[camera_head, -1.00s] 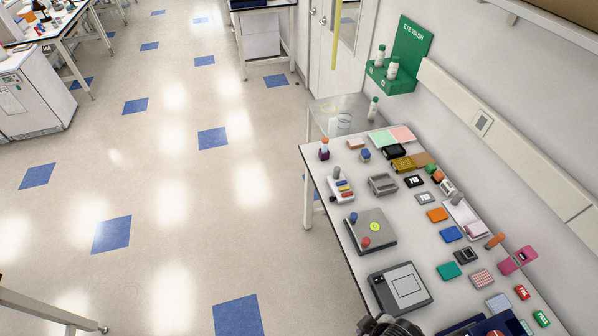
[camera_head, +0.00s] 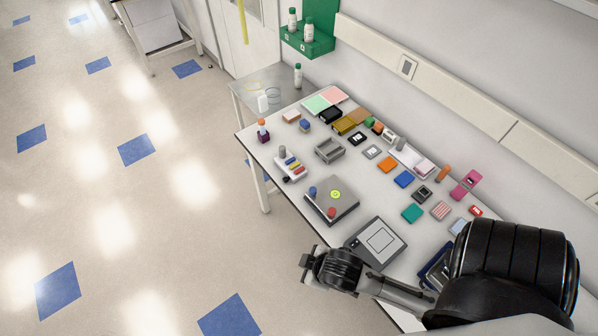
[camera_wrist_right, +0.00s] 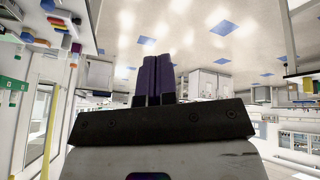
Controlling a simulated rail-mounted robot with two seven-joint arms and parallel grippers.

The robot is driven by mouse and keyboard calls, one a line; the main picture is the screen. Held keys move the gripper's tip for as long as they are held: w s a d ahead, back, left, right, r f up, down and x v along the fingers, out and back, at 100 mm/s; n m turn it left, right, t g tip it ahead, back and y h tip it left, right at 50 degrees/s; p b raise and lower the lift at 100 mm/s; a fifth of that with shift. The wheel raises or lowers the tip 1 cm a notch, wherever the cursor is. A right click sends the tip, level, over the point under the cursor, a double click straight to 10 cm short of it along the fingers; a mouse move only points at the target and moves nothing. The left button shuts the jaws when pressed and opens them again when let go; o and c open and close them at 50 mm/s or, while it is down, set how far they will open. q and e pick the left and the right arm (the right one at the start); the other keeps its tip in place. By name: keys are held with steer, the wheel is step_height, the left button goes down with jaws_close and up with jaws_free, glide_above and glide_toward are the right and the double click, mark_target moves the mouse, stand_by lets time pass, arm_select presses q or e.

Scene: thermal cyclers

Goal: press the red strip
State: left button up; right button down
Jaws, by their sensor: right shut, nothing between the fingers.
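A small white block (camera_head: 281,167) with several coloured strips sits near the left edge of the bench in the head view. A red strip (camera_head: 298,169) shows among blue and yellow ones, small and hard to make out. My right arm reaches in from the lower right. My right gripper (camera_head: 305,263) is beyond the bench's front left edge, below and apart from the block. My left gripper is not in view.
Small coloured blocks and a grey rack (camera_head: 329,151) fill the bench (camera_head: 262,178). The floor to the left is clear.

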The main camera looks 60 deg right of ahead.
steer(key=w+f+n+t+y+b, duration=0.1)
steer(key=w+n+t+y+b, duration=0.2)
steer(key=w+n+t+b, duration=0.8)
steer(key=w+f+n+t+y, duration=0.1)
steer(key=w+n+y, duration=0.4)
steer(key=w, duration=1.1)
steer(key=w+d+f+n+g+y+b, duration=0.1)
steer(key=w+f+n+g+y+b, duration=0.3)
steer(key=n, duration=0.6)
steer(key=w+d+f+n+g+h+b, duration=0.1)
steer(key=d+f+n+g+h+b, duration=0.2)
steer(key=d, duration=0.4)
steer(key=d+f+n+g+h+b, duration=0.1)
steer(key=d+f+n+g, duration=0.25)
steer(key=d+f, duration=0.25)
steer(key=s+d+m+g+h+b, duration=0.1)
steer(key=s+d+g+h+b, duration=0.1)
steer(key=d, duration=1)
steer(key=s+d+g+h+b, duration=0.2)
steer(key=s+d+g+h, duration=0.1)
steer(key=d, duration=0.9)
steer(key=g+h, duration=0.1)
steer(key=h, duration=0.1)
steer(key=shift+s+m+h, duration=0.3)
steer(key=shift+s+m, duration=0.05)
steer(key=shift+s, duration=0.05)
